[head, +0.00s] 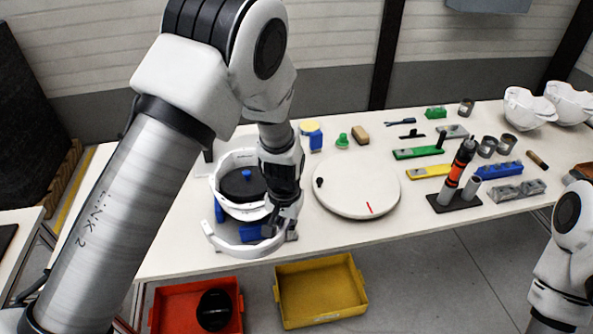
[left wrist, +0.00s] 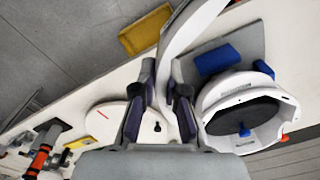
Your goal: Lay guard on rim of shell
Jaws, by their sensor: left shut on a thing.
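The guard (head: 232,249) is a curved white band. My left gripper (head: 281,222) is shut on it near its right end and holds it at the near side of the shell. In the left wrist view the guard (left wrist: 186,30) rises from between the fingertips (left wrist: 163,78). The shell (head: 229,200) is a white round form with a dark inside and a blue knob, on a holder with blue blocks. It also shows in the left wrist view (left wrist: 212,98). Guard and shell look apart there. My arm hides part of the shell. My right gripper is out of view.
A white round turntable (head: 356,184) with a red mark stands right of the shell. A yellow bin (head: 320,291) and a red bin (head: 176,309) sit below the table's front edge. Tools, coloured blocks and white shells (head: 528,108) occupy the table's right part.

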